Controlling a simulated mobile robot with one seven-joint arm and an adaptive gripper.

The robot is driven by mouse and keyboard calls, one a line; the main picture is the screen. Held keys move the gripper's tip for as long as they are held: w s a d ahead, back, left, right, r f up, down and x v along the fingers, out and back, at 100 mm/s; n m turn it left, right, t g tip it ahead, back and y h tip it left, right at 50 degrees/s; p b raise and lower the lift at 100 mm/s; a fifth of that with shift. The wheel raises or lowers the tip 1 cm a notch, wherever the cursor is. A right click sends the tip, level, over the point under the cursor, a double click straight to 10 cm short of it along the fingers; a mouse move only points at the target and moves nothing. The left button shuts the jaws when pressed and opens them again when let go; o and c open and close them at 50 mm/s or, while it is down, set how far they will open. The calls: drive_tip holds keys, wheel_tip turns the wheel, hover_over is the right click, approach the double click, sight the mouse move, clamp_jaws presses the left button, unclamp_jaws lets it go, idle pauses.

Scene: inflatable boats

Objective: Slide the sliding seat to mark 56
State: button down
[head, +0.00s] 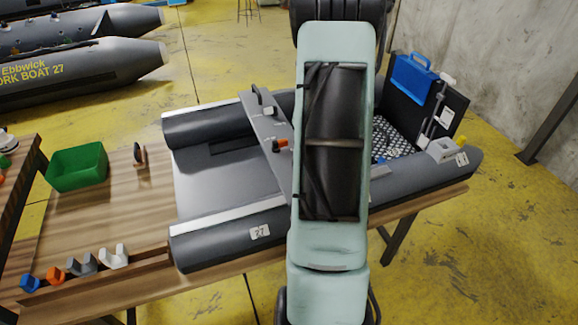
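The sliding seat (263,123) looks to be the grey plank lying across the two tubes of a small grey inflatable boat (215,252). It carries a black handle, a pale fitting and an orange-and-black knob (281,145). Its right side is hidden behind my pale green arm, which fills the middle of the head view. White strips (235,217) run along the tubes left of the seat. I cannot read any scale or mark 56 on them. A tag on the near tube reads 27 (260,232). My gripper does not show.
The boat rests on a wooden table (105,215). A green bin (77,167) and a rack of coloured clips (82,265) are at left. A blue case (411,76) and a black panel stand at the boat's right end. Larger boats lie behind at left.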

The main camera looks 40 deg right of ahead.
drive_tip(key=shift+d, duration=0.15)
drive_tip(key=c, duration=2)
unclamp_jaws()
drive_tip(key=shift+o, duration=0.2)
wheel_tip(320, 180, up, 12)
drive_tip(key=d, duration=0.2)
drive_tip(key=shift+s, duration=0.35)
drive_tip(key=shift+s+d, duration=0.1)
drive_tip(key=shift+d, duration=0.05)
